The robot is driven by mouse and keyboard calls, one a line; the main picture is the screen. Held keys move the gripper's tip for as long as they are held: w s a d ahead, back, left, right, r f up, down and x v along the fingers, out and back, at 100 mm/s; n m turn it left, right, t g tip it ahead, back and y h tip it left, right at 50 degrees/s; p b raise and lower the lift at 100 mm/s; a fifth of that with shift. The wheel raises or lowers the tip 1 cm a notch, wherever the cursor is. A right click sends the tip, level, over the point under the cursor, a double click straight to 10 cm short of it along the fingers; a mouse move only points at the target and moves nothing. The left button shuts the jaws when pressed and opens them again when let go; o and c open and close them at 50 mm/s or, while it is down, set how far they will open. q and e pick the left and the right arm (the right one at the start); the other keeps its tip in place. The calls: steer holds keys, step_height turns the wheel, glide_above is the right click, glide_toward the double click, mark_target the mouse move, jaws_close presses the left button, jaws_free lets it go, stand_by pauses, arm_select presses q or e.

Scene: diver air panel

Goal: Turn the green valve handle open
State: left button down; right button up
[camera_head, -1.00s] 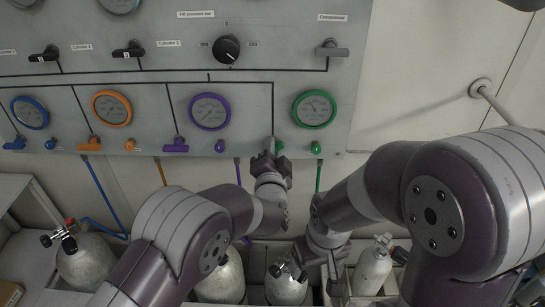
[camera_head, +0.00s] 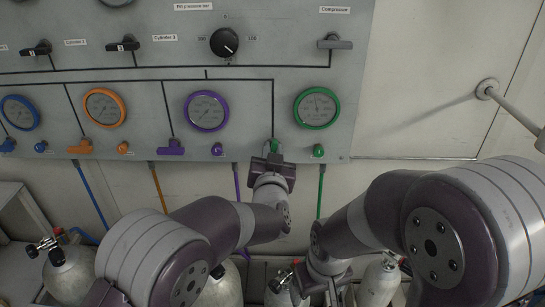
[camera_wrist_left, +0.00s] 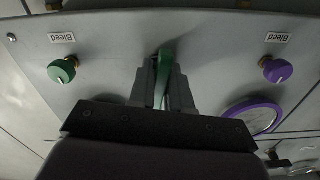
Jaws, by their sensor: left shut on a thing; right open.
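The green valve handle (camera_head: 274,146) is on the panel's lower edge, left of the green-rimmed gauge (camera_head: 316,107). My left gripper (camera_head: 273,160) is at it and covers most of it in the head view. In the left wrist view the green handle (camera_wrist_left: 165,65) stands between the two fingers (camera_wrist_left: 164,82), which are shut on it. My right gripper (camera_head: 333,286) is low in the head view, away from the panel and open, partly hidden by its own arm.
A green bleed knob (camera_head: 318,150) is right of the handle, a purple one (camera_head: 217,149) left. Purple (camera_head: 171,147) and orange (camera_head: 80,147) valve handles lie further left. Gas cylinders (camera_head: 68,274) stand below the panel. A bar (camera_head: 512,106) juts from the right wall.

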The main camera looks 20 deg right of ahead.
arm_select(q)
steer(key=shift+f, duration=0.15)
stand_by(0.4)
steer(key=c, duration=1.1)
jaws_free()
steer(key=shift+c, duration=0.2)
steer(key=b+v, duration=0.1)
steer(key=v, duration=1.1)
steer(key=shift+s+b, duration=0.35)
steer(key=shift+a, duration=0.1)
